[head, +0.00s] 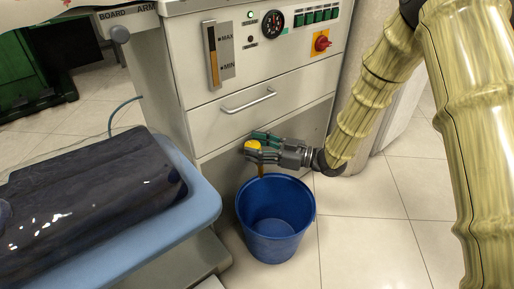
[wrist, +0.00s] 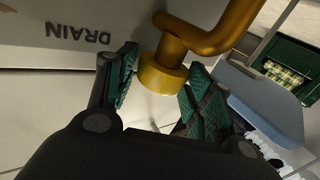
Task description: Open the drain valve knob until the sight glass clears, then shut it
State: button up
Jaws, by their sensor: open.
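The yellow drain valve knob (head: 252,145) is low on the front of the machine, below the drawer. My gripper (head: 257,149) is at it. In the wrist view the knob (wrist: 163,76) sits between the two green-padded fingers of my gripper (wrist: 162,88), which are open with visible gaps on both sides. A yellow pipe (wrist: 228,30) runs from the knob, near an upside-down DRAIN label (wrist: 78,33). The sight glass (head: 213,55), marked MAX and MIN, shows amber-brown in it. A short brownish piece or stream (head: 260,171) shows under the knob; I cannot tell which.
A blue bucket (head: 275,215) stands on the floor below the knob. A blue-edged board (head: 190,205) with dark cloth (head: 90,185) is at left. The drawer handle (head: 248,101) is above my gripper. Tiled floor at right is clear.

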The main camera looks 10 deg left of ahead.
jog(key=shift+c, duration=0.4)
jog(key=c, duration=0.6)
jog(key=shift+r+t+p, duration=0.15)
jog(key=shift+t+p, duration=0.15)
jog(key=shift+p, duration=0.1)
jog(key=m+t+p, duration=0.2)
jog(key=shift+s+r+h+p, duration=0.15)
jog(key=shift+h+p, duration=0.2)
jog(key=shift+h, duration=0.05)
jog(key=m+t+h+p, duration=0.1)
jog(key=t, duration=0.1)
jog(key=m+t+p, duration=0.1)
jog(key=t+p, duration=0.1)
jog(key=shift+s+m+h, duration=0.15)
jog(key=shift+m+h, duration=0.15)
jog(key=shift+h, duration=0.1)
jog(key=m+t+h+p, duration=0.3)
jog(key=t+h+p, duration=0.1)
jog(key=m+t+h+p, duration=0.2)
jog(key=shift+s+a+m+h, duration=0.2)
jog(key=shift+a+m+h, duration=0.1)
jog(key=shift+h, duration=0.1)
jog(key=shift+f+m+t+h+p, duration=0.2)
jog(key=shift+m+t+h+p, duration=0.7)
jog(key=shift+h, duration=0.7)
jog(key=shift+f+m+h, duration=0.1)
jog(key=shift+m+h, duration=0.2)
jog(key=shift+m, duration=0.1)
